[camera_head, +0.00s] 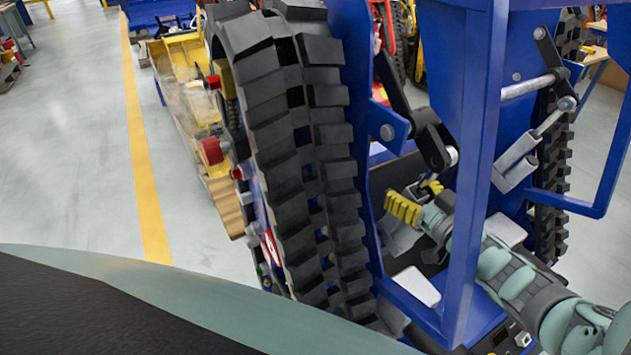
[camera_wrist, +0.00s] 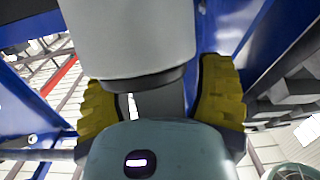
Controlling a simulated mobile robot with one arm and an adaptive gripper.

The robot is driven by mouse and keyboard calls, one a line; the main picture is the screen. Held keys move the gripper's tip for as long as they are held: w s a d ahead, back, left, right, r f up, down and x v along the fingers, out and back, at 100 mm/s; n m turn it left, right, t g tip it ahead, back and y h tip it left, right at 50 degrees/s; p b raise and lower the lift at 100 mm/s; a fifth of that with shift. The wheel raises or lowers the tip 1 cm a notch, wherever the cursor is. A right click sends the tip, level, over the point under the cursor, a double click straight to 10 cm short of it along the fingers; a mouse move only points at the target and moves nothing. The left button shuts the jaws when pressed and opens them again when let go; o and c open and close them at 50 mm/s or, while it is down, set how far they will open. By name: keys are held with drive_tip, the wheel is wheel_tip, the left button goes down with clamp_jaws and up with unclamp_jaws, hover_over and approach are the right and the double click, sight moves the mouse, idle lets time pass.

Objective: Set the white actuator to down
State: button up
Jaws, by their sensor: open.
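My gripper (camera_head: 418,196) has yellow ribbed fingers and is open inside the blue frame, beside the black track. In the wrist view its fingers (camera_wrist: 160,100) stand wide apart to either side of a light grey cylindrical body that fills the top middle; I cannot tell what that body is. No part is clearly the white actuator. A small white piece (camera_head: 522,339) sits on a dark panel at the bottom right of the head view, apart from my fingers. A pale grey cylinder with a rod (camera_head: 515,162) is fixed to the frame, right of my gripper. I cannot tell whether either is the actuator.
The blue frame (camera_head: 473,160) has an upright post close to my arm. The tall black track (camera_head: 300,150) closes off the left side. A black linkage (camera_head: 434,142) hangs above my gripper. Yellow machinery (camera_head: 183,85) stands behind, and the grey floor (camera_head: 65,150) at left is clear.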

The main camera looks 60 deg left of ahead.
drive_tip(key=shift+a, duration=0.25)
drive_tip(key=shift+d, duration=0.1)
clamp_jaws()
idle(0.5)
